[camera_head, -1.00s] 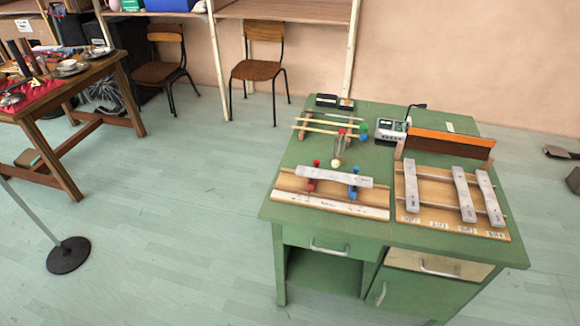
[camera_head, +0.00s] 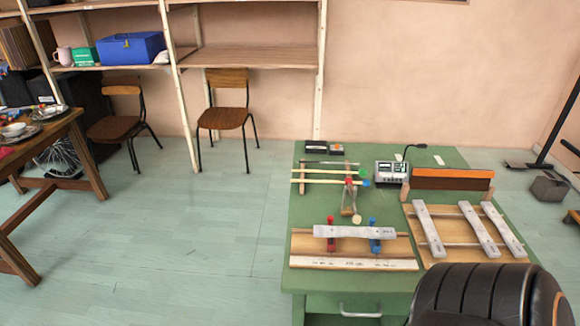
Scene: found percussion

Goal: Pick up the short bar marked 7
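Several pale grey bars lie on the desk. One bar (camera_head: 355,232) lies crosswise on the left wooden board, between a red and a blue upright piece, with a small dark mark I cannot read. On the right wooden board, three bars lie lengthwise: a left one (camera_head: 428,228), a middle one (camera_head: 479,229) and a right one (camera_head: 504,229). A wider gap separates the left one from the middle one. I cannot read a 7 on any bar. The lower part of the right board is hidden by a black ribbed shape. Neither gripper is in view.
The black ribbed shape (camera_head: 490,295) covers the desk's front right; I cannot tell what it is. Sticks (camera_head: 325,175), a grey device (camera_head: 390,174) and an orange-brown panel (camera_head: 451,179) stand farther back. Floor (camera_head: 200,240) left of the green desk (camera_head: 303,222) is clear.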

